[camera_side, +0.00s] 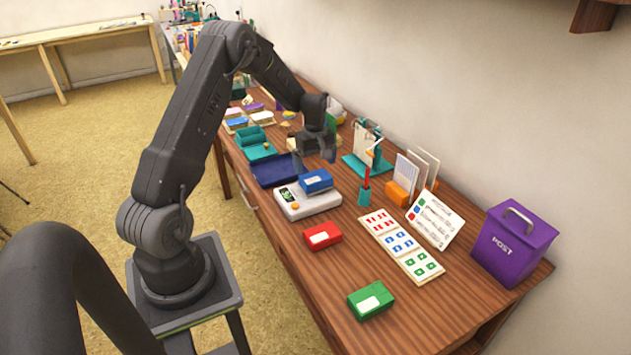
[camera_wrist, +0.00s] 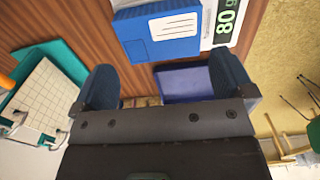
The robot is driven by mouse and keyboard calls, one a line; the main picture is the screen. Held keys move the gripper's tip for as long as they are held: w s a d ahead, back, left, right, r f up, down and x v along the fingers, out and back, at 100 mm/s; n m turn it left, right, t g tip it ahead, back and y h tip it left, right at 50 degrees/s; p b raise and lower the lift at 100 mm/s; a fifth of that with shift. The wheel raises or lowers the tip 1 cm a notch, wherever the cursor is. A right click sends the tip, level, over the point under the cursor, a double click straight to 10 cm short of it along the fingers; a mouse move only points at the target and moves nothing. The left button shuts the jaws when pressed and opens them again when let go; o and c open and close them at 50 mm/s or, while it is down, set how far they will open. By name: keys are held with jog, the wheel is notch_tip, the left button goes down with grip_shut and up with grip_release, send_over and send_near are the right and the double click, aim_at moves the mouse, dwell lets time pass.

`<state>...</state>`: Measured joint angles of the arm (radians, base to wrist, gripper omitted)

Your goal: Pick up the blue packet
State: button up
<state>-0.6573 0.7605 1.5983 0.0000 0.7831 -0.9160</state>
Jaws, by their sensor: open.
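The blue packet (camera_side: 316,181) lies on top of the white scale (camera_side: 308,204) in the side view. It has a white label with dark lines, seen in the wrist view (camera_wrist: 160,32). The scale's green display (camera_wrist: 225,22) reads 80 g in the wrist view. My gripper (camera_side: 314,165) is above and just behind the packet in the side view. In the wrist view its two dark blue fingers (camera_wrist: 166,85) are spread apart with nothing between them, and the packet lies beyond their tips. The exact gap between fingertips and packet is hard to judge.
A red packet (camera_side: 322,236) and a green packet (camera_side: 370,301) lie nearer on the wooden table. A dark blue tray (camera_side: 268,172) is behind the scale. A teal holder with a red pen (camera_side: 365,192), stamp cards (camera_side: 401,246) and a purple post box (camera_side: 512,244) stand right.

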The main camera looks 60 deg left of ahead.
aim_at(315, 177)
jog(key=shift+s+d+f, duration=0.1)
jog(key=shift+d+f, duration=0.15)
jog(key=shift+f, duration=1.1)
jog(key=shift+d+f, duration=0.2)
jog(key=shift+f, duration=1.1)
jog(key=shift+c, duration=0.3)
